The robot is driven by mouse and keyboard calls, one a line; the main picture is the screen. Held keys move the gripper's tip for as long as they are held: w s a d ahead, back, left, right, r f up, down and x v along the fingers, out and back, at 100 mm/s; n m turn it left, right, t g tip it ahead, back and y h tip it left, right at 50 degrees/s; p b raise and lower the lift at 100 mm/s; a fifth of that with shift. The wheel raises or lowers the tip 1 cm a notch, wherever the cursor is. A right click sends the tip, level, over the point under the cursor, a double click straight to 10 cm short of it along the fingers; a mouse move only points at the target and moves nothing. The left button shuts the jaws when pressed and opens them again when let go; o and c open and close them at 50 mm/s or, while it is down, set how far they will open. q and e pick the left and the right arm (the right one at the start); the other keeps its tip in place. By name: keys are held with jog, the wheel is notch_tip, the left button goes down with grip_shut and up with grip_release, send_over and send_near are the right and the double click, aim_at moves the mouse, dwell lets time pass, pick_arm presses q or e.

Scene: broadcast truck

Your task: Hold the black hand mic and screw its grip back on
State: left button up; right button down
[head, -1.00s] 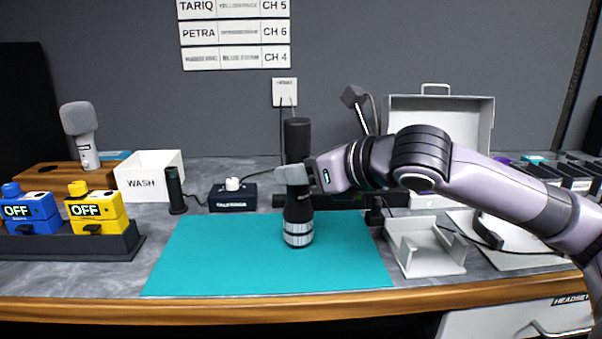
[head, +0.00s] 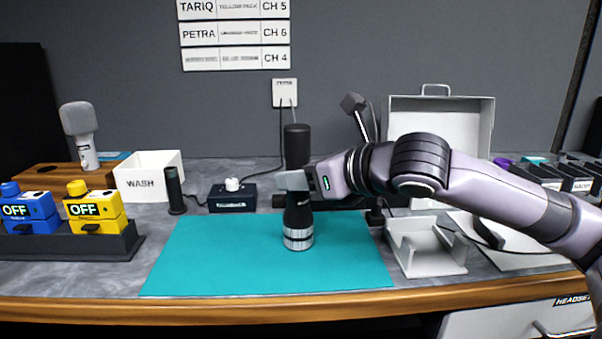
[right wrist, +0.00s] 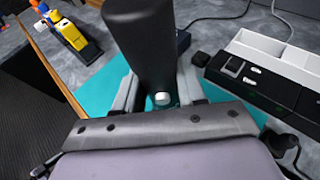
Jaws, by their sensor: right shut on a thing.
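The black hand mic is upright over the teal mat (head: 220,255) in the head view. A black cylinder (head: 297,143) shows above my right gripper (head: 294,181), and a black part with a silver-white banded end (head: 298,237) shows below it. The right gripper is shut around the mic between these parts and hides the joint. In the right wrist view the black cylinder (right wrist: 140,40) rises between the fingers (right wrist: 158,92), with a small white round end (right wrist: 162,99) beside its base. I cannot tell whether the mic's lower end touches the mat. My left gripper is out of view.
A white WASH box (head: 148,180), a black switch box (head: 232,199) and blue and yellow OFF packs (head: 96,215) stand to the left. A pale cradle (head: 427,248) and an open case (head: 440,125) are to the right. The mat's left side is clear.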

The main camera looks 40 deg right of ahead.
jog(key=shift+f, duration=0.1)
jog(key=c, duration=0.6)
grip_release()
jog(key=shift+o, duration=0.2)
jog(key=shift+s, duration=0.15)
jog(key=v, duration=0.7)
